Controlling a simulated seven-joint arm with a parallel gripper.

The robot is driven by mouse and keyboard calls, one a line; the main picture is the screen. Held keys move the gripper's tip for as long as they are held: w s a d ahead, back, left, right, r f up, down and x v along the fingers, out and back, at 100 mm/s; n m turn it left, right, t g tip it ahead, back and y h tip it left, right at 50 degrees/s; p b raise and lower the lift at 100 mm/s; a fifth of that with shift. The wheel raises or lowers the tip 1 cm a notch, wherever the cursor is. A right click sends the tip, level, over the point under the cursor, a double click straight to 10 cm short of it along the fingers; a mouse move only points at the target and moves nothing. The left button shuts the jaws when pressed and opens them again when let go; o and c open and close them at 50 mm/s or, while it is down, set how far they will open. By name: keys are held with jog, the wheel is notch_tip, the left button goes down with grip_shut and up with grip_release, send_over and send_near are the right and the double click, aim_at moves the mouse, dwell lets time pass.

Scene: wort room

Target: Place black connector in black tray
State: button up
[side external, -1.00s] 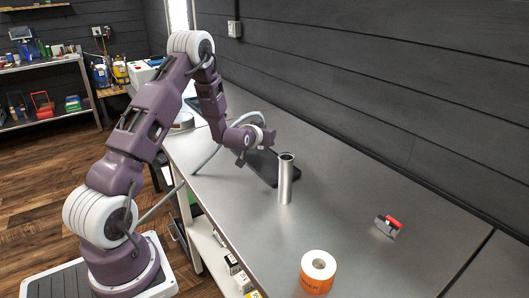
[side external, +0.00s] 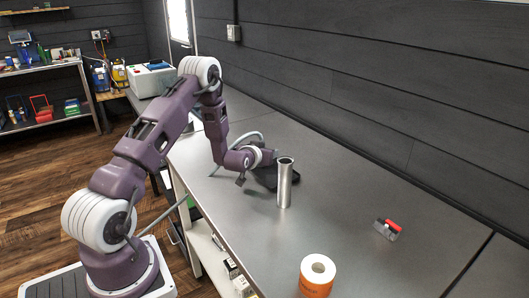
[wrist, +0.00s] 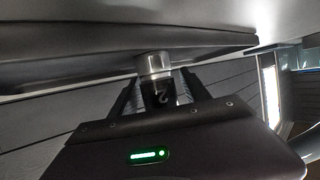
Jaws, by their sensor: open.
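My gripper (wrist: 160,93) is open, with one finger on each side of a small black piece with a silver end (wrist: 155,75), which looks like the black connector. I cannot tell whether the fingers touch it. A dark slab with a raised edge, likely the black tray (wrist: 75,68), spans the wrist view just beyond the fingertips. In the side view my gripper is low over the table behind the metal tube, and the dark tray (side external: 265,180) is largely hidden by it. The connector cannot be made out there.
An upright metal tube (side external: 285,184) stands close in front of my gripper. An orange-and-white roll (side external: 317,275) is at the table's near edge. A grey and red item (side external: 387,229) lies to the right. The table between them is clear.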

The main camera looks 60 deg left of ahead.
jog(key=shift+r, duration=0.1)
jog(key=shift+s+d+r, duration=0.15)
jog(key=v, duration=1.1)
jog(key=shift+s+d+r, duration=0.1)
jog(key=shift+s+r, duration=0.1)
